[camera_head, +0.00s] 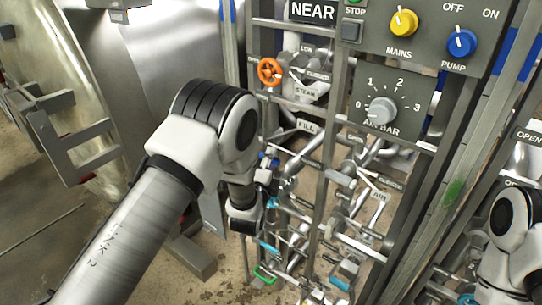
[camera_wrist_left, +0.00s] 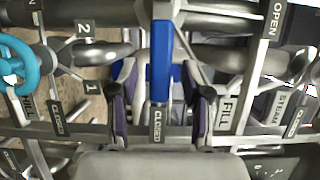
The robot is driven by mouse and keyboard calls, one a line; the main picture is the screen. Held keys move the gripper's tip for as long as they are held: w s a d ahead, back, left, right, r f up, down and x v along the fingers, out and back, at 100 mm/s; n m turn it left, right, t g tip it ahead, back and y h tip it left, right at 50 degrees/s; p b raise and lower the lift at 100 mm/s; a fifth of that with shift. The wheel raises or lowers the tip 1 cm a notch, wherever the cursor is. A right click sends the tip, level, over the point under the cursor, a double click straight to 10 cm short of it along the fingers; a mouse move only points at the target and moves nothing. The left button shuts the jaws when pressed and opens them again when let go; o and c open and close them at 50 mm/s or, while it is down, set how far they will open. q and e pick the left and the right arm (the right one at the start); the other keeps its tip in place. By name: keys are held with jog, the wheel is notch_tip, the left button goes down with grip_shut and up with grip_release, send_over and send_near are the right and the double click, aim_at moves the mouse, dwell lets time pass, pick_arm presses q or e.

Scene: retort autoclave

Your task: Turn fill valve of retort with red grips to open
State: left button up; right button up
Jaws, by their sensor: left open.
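The fill valve shows as a blue lever handle (camera_wrist_left: 160,62) in the left wrist view, with a CLOSED plate (camera_wrist_left: 158,125) at its near end and a FILL plate (camera_wrist_left: 227,112) to the right. An OPEN plate (camera_wrist_left: 275,20) is at the upper right. My left gripper (camera_wrist_left: 162,100) is open, with one dark finger on each side of the blue handle; contact is not clear. In the head view my left gripper (camera_head: 267,172) is at the pipework below the orange wheel, partly hidden by its wrist. My right gripper is out of view.
An orange handwheel (camera_head: 270,71) is above the left gripper. A control panel (camera_head: 415,40) stands at the upper right. Upright grey frame posts and pipes crowd the gripper. A retort door (camera_head: 55,75) with grey brackets is at the left. A cyan handwheel (camera_wrist_left: 18,65) shows left in the wrist view.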

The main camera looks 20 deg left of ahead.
pick_arm(q)
jog(key=shift+w, duration=0.65)
grip_shut()
